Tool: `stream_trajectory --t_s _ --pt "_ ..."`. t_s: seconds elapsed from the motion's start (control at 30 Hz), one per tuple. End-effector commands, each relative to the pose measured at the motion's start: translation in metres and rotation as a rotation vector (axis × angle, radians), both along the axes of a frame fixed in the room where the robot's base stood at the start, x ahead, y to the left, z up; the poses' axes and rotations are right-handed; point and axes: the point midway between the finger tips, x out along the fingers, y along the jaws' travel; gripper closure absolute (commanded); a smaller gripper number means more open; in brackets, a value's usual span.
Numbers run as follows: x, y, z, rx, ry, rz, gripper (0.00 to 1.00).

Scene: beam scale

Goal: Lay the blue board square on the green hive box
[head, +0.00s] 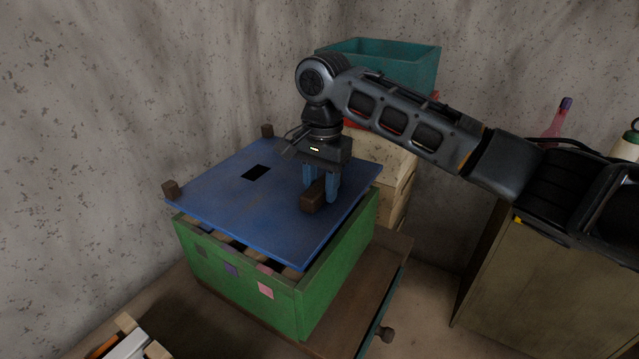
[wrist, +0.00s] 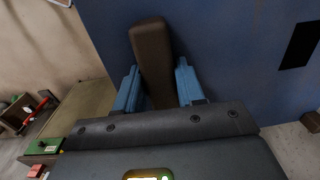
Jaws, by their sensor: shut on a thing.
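The blue board (head: 235,205) is over the open top of the green hive box (head: 325,285) in the head view. It has a dark rectangular hole and brown blocks at its left corners. My gripper (head: 321,186) is shut on the board's brown handle block (head: 311,200), near its right side. In the wrist view the handle (wrist: 152,50) stands between the blue fingers, with the blue board (wrist: 235,45) beyond. The board looks turned and shifted against the box, with a gap along the front showing frame tops. I cannot tell whether it touches the rim.
The box stands on a wooden table (head: 385,290) with a knob at its right. Pale wooden boxes and a teal bin (head: 400,62) are behind. A brown cabinet (head: 550,290) with bottles is at right. Concrete walls close the back and left.

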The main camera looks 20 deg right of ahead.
Motion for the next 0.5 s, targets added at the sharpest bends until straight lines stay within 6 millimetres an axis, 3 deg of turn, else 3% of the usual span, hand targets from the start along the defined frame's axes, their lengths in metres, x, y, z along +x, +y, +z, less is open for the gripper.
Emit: stream_trajectory --t_s 0.5 --pt "-0.001 0.003 -0.032 0.02 -0.016 0.0 1.0"
